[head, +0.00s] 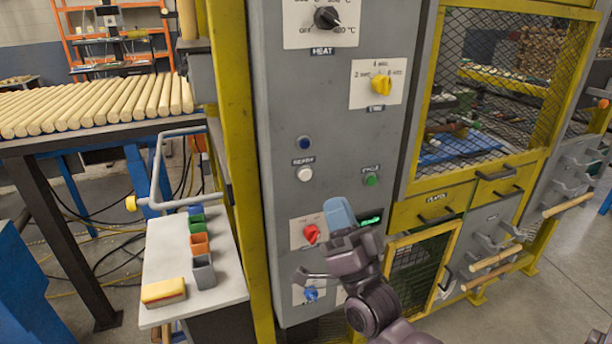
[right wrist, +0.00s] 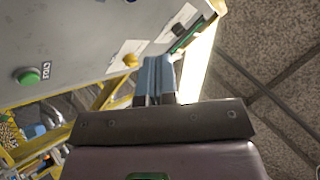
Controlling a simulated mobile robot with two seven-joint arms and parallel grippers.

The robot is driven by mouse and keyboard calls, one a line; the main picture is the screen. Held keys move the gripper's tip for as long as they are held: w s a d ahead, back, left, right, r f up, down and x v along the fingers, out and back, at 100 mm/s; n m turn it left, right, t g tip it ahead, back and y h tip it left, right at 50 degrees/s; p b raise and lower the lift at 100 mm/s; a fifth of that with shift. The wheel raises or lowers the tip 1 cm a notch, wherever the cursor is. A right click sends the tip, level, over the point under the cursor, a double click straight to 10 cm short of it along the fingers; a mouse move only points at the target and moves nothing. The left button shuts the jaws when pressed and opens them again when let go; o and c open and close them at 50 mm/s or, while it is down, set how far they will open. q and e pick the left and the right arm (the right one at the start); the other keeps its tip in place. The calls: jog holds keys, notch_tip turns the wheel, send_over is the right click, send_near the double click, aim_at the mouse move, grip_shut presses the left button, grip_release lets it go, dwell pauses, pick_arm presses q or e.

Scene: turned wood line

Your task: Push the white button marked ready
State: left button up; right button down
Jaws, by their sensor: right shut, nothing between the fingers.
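The white button (head: 304,174) sits on the grey control panel (head: 270,120), just below a small label that seems to read READY (head: 303,161). It is uncovered in the head view, and I cannot make it out in the right wrist view. My right gripper (head: 340,213) is below and to the right of the button, in front of the panel and apart from the button. Its blue fingers are together and empty; they also show in the right wrist view (right wrist: 155,80). My left gripper is not in view.
A blue button (head: 304,143) is above the white one, and a green button (head: 371,180) is to its right. A red knob (head: 312,233) and a lit green display (head: 371,221) are near my right gripper. A shelf with small bins (head: 200,244) stands left.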

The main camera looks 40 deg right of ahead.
aim_at(305, 175)
jog(key=w, duration=0.2)
jog(key=w+d, duration=0.1)
jog(key=w, duration=0.2)
jog(key=w+d+b, duration=0.1)
jog(key=w, duration=0.2)
dwell(0.4)
dwell(0.7)
dwell(0.8)
jog(key=shift+w, duration=0.1)
jog(key=shift+w+d, duration=0.1)
jog(key=shift+w, duration=0.2)
